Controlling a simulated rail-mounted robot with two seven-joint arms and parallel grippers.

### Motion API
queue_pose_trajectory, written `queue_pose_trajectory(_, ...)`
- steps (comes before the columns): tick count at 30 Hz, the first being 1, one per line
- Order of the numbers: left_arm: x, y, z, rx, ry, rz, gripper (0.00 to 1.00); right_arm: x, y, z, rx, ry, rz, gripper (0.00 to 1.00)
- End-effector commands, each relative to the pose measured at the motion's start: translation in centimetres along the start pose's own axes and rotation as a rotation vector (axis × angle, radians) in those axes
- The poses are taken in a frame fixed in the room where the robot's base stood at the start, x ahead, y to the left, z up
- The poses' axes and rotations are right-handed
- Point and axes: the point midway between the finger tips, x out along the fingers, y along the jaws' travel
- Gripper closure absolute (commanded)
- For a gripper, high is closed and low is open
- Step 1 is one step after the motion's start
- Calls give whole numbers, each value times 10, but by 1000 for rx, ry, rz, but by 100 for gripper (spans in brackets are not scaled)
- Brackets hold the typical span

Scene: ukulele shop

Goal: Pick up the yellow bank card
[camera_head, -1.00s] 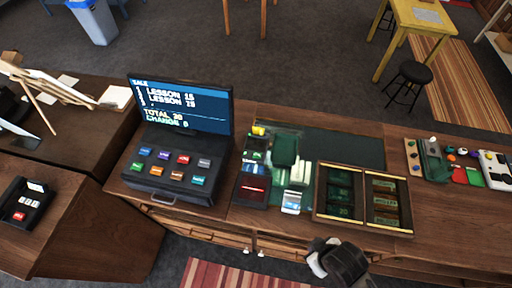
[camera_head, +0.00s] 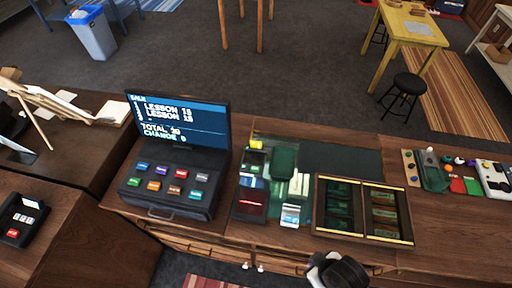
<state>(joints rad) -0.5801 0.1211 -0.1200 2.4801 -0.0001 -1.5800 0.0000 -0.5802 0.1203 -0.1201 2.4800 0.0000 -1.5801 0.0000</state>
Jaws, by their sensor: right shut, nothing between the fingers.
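A small yellow piece (camera_head: 257,144), likely the yellow bank card, shows at the back end of a dark card terminal (camera_head: 253,161) on the counter, right of the register. It is too small to tell how it sits in or on the terminal. My right gripper (camera_head: 318,272) is at the bottom edge of the picture, in front of the counter and well apart from the yellow piece. It is shut and empty, and its lower part is cut off. My left gripper is not in view.
The cash register (camera_head: 170,185) stands left of the terminal. A second device (camera_head: 251,203) with a red display lies in front of it. A divided wooden cash tray (camera_head: 362,208) is to the right. The dark green mat (camera_head: 345,160) behind the tray has clear room.

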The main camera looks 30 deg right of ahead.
Motion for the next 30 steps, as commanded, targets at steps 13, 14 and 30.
queue_pose_trajectory(13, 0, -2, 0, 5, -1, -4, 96, 0, 0, 0, 0, 0, 0, 100)
queue_pose_trajectory(14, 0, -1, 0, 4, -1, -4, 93, 0, 0, 0, 0, 0, 0, 100)
queue_pose_trajectory(30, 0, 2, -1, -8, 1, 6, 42, 0, 0, 0, 0, 0, 0, 100)
